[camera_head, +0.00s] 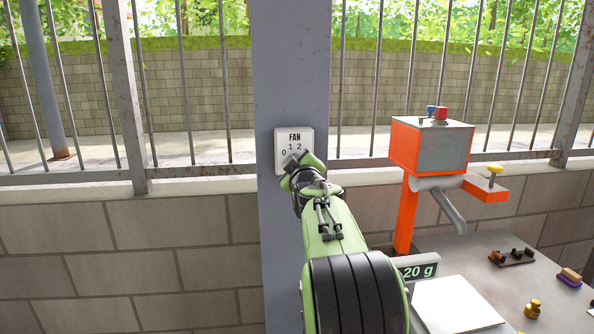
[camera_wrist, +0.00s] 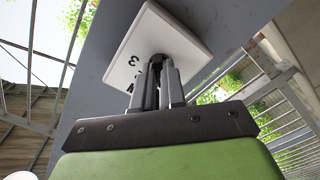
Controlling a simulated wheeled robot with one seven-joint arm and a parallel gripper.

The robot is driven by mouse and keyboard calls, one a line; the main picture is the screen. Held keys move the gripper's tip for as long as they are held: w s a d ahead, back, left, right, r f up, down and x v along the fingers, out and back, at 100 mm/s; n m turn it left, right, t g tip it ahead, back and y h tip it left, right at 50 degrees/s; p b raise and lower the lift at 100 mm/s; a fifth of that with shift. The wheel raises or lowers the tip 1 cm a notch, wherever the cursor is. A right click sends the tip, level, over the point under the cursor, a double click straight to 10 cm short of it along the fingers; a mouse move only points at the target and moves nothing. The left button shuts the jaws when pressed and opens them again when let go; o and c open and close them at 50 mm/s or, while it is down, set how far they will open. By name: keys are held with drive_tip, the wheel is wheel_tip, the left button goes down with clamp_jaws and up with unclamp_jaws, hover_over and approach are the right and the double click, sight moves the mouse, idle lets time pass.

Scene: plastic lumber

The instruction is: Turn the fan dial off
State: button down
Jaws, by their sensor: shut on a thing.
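The fan control (camera_head: 294,139) is a white square plate on a grey post, marked FAN with numbers 0, 1 and 2 showing in the head view. My green arm covers its lower right part. In the wrist view the plate (camera_wrist: 152,32) shows close up, tilted, with a 3 visible. My gripper (camera_wrist: 160,66) is at the plate with its fingers close together on the dial (camera_wrist: 153,88), a dark piece mostly hidden between them. Which number the dial points to cannot be told.
The grey post (camera_head: 291,70) stands between railings (camera_head: 180,90) above a block wall. At the right, a table holds an orange and grey machine (camera_head: 430,145), a scale display (camera_head: 416,271), a white plate (camera_head: 455,305) and small brass parts (camera_head: 532,308). Free space lies left of the post.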

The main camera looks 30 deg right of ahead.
drive_tip(key=shift+n+b, duration=0.45)
drive_tip(key=shift+n, duration=0.75)
drive_tip(key=c, duration=1.2)
unclamp_jaws()
drive_tip(key=b+v, duration=0.1)
drive_tip(key=v, duration=1.4)
drive_tip(key=shift+s+a, duration=0.2)
drive_tip(key=shift+s, duration=0.1)
